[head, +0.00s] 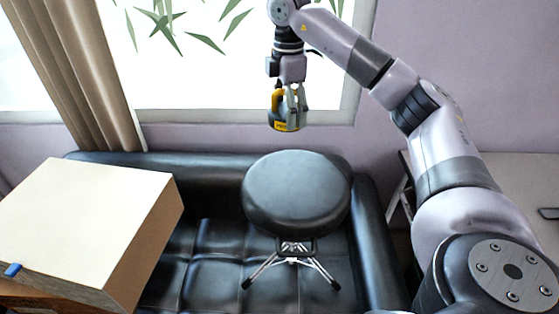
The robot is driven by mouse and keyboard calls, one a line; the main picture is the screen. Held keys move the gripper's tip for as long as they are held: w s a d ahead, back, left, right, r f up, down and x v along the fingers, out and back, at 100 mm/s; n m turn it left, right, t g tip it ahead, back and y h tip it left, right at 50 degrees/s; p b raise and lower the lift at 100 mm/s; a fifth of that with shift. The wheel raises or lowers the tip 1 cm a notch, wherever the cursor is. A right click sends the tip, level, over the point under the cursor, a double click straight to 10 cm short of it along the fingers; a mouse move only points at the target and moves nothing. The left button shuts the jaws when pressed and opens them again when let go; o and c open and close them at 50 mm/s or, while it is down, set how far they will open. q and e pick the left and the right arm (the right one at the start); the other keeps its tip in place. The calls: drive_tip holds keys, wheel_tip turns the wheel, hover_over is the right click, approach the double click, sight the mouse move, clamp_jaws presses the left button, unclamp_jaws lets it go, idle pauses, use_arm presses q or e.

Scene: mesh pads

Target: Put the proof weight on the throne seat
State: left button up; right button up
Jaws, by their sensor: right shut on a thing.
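The throne seat (296,188) is a round, padded black stool top on short chrome legs, standing in front of or on the black tufted sofa. The proof weight (284,123) is a dark body with a yellow handle and a yellow label. My right gripper (288,104) points down, shut on the weight, and holds it in the air above and beyond the back left part of the seat. The weight is apart from the seat. Part of the weight is hidden behind the gripper fingers. My left gripper does not show.
A large pale box (85,215) stands at the left, with a small blue object (13,270) at its front edge. The black sofa (205,262) surrounds the stool. A window and a brown curtain (80,70) are behind. A pale table (530,185) is at the right.

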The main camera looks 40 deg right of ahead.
drive_tip(key=shift+w+f, duration=0.1)
drive_tip(key=b, duration=0.2)
hover_over(286, 181)
wheel_tip(286, 181, down, 8)
wheel_tip(286, 181, down, 6)
drive_tip(key=shift+w+r+p, duration=0.1)
drive_tip(key=shift+r+p, duration=0.1)
drive_tip(key=shift+p, duration=0.15)
drive_tip(key=shift+f+p, duration=0.4)
drive_tip(key=shift+f, duration=2.35)
drive_tip(key=shift+w+f, duration=0.1)
drive_tip(key=shift+f, duration=0.1)
drive_tip(key=o, duration=1.9)
drive_tip(key=shift+o, duration=0.2)
